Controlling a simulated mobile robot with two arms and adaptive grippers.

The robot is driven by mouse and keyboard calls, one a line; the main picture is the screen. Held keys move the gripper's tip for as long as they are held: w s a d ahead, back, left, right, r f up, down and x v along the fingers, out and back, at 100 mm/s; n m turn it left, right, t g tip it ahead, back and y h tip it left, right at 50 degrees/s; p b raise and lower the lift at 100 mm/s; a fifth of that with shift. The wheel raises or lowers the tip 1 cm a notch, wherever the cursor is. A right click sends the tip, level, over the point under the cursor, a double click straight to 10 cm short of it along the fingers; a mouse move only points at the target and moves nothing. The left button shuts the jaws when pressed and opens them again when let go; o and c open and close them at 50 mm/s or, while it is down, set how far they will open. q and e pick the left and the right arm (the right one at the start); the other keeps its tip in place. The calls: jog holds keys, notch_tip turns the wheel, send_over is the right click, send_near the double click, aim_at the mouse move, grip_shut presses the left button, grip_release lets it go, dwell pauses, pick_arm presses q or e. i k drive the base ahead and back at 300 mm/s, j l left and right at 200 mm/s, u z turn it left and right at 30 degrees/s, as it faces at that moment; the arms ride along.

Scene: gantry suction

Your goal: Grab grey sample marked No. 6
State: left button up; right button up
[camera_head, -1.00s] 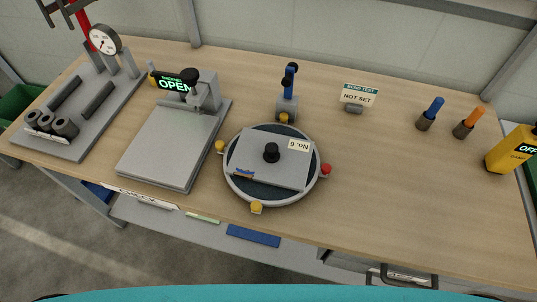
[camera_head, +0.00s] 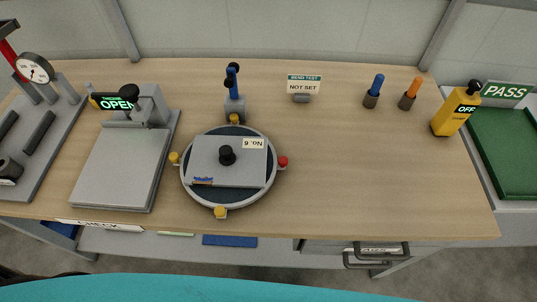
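The grey sample marked No. 6 (camera_head: 207,170) is a flat rectangular plate with a black knob (camera_head: 227,155) on top. Its label reads upside down at the upper right corner, and a small blue and orange mark shows at its lower left. It lies on a round turntable (camera_head: 222,208) with a dark top, a grey rim, yellow knobs and one red knob. Neither of my grippers is in view.
A grey plate device (camera_head: 118,170) with an "OPEN" display stands to the left. A gauge stand (camera_head: 35,68) is at far left. The table's right middle is clear.

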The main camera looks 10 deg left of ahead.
aim_at(223, 161)
jog(key=k+j+z, duration=0.1)
jog(key=j+z, duration=0.15)
jog(key=z, duration=0.15)
jog(key=k+j+z, duration=0.1)
jog(key=j+z, duration=0.25)
jog(key=k+j+z, duration=0.1)
jog(key=z, duration=0.3)
jog(key=k+j+z, duration=0.15)
jog(key=z, duration=0.25)
jog(key=k+j, duration=0.15)
jog(key=k, duration=0.2)
